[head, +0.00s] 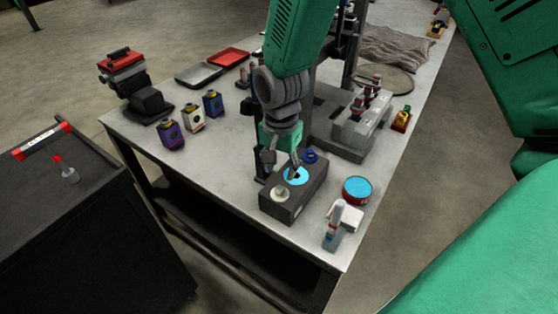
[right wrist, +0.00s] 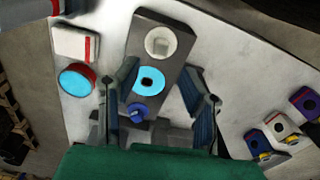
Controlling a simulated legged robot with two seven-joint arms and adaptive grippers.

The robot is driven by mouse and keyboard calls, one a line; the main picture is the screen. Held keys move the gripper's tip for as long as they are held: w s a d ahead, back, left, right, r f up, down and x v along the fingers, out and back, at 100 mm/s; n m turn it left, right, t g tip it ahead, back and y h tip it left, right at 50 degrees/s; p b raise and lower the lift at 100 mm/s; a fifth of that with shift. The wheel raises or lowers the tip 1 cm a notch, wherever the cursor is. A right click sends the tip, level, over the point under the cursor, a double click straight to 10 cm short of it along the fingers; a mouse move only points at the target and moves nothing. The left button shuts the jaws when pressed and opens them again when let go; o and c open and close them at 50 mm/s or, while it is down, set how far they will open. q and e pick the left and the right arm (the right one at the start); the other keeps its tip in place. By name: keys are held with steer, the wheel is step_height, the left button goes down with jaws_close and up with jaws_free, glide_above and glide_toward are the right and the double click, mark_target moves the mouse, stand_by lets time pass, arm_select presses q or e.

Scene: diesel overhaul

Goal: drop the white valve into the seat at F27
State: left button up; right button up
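A dark block (head: 307,196) stands on the bench and carries three round pieces in a row. A white round piece with a raised top (head: 280,191), which looks like the white valve, sits at its near end; it also shows in the right wrist view (right wrist: 160,42). A cyan disc with a dark hole (right wrist: 149,81) is in the middle, and a blue knob (right wrist: 137,111) is at the far end. My right gripper (head: 282,164) is open and empty above the block, its fingers apart around the cyan disc area. No F27 mark is readable. My left gripper is out of view.
A red-sided tin with a cyan top (head: 357,189) and a white-and-grey item (head: 342,222) stand right of the block. A grey fixture (head: 360,132) stands behind. Several small boxes (head: 193,117) line the left. The bench (head: 225,160) is clear left of the block.

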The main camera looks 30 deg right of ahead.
mark_target(280, 187)
steer(key=f+b, duration=0.3)
steer(key=f, duration=0.1)
steer(key=shift+w, duration=0.2)
steer(key=shift+s+f+b, duration=0.15)
steer(key=shift+f+b, duration=0.3)
steer(key=shift+f, duration=0.25)
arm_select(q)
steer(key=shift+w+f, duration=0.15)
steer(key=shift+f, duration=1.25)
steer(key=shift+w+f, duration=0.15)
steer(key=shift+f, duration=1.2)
arm_select(e)
steer(key=shift+f, duration=0.6)
jaws_close()
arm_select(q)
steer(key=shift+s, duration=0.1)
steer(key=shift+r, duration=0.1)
arm_select(e)
steer(key=shift+r, duration=0.1)
steer(key=shift+r+p, duration=2.65)
steer(key=shift+r, duration=0.3)
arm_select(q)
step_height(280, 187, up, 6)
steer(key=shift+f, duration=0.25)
